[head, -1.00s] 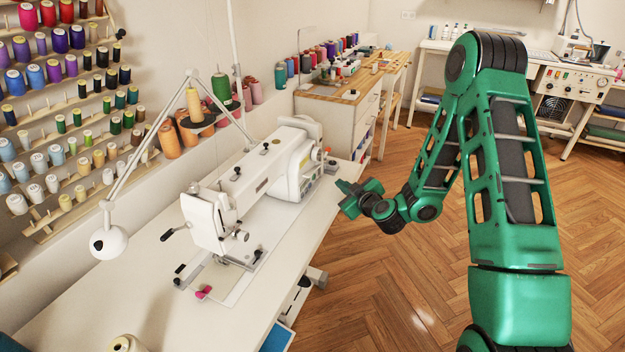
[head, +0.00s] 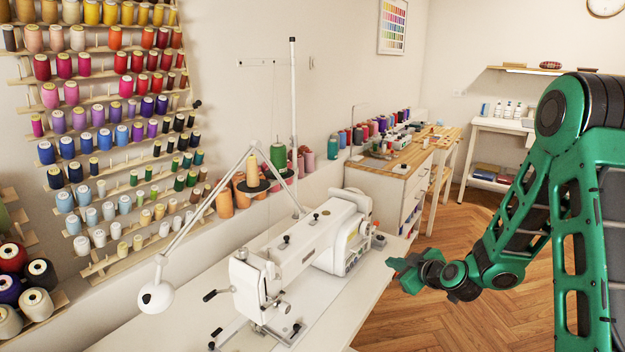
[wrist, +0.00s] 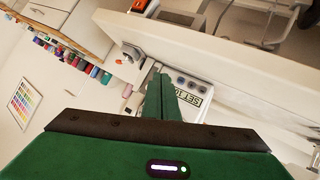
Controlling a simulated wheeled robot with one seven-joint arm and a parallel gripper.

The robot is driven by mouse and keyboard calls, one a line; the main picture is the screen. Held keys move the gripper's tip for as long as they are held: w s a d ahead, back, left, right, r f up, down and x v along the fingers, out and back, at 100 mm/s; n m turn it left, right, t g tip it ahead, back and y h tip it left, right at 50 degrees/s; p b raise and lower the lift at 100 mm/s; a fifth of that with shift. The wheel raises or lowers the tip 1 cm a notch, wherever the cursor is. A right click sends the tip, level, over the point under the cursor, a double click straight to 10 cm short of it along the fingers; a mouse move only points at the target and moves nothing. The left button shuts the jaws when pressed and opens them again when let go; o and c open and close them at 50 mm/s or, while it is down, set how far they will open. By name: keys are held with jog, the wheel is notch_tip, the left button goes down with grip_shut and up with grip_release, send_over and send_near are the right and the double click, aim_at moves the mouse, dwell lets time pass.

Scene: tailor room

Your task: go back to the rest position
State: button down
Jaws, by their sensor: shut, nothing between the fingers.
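My gripper (head: 402,272) is at the end of my green arm, just right of the white sewing machine (head: 318,243) in the head view. It is beside the right edge of the white sewing table (head: 345,305). In the wrist view my gripper's green fingers (wrist: 160,98) are together with nothing between them. Behind them the wrist view shows the machine's control panel (wrist: 200,92) with its small display. A gap between my gripper and the machine shows in the head view.
A white lamp (head: 157,296) on a jointed arm stands left of the machine. Thread racks (head: 120,160) cover the left wall. A wooden-topped cabinet (head: 395,165) stands behind. The wooden floor (head: 440,325) right of the table is clear.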

jog(key=s+d+r+m+g+h, duration=0.1)
jog(key=s+d+r+m+g, duration=0.2)
jog(key=s, duration=0.5)
jog(key=s+d+r+m+g+h, duration=0.2)
jog(key=s+d+r, duration=0.1)
jog(key=s+d, duration=0.4)
jog(key=s+d+r+m+g+h, duration=0.1)
jog(key=s+d+r+m+g, duration=0.15)
jog(key=s, duration=0.65)
jog(key=s+d+r+m+g, duration=0.1)
jog(key=s+r+m+g, duration=0.1)
jog(key=s, duration=0.8)
jog(key=s+d+r+m+g, duration=0.1)
jog(key=s+r+m+g, duration=0.1)
jog(key=s+m, duration=0.3)
jog(key=s+r, duration=0.1)
jog(key=s, duration=0.3)
jog(key=shift+s+d+r, duration=0.2)
jog(key=shift+s+r, duration=0.05)
jog(key=shift+s, duration=0.15)
jog(key=shift+m, duration=0.25)
jog(key=shift+w+f, duration=0.25)
jog(key=shift+w, duration=0.4)
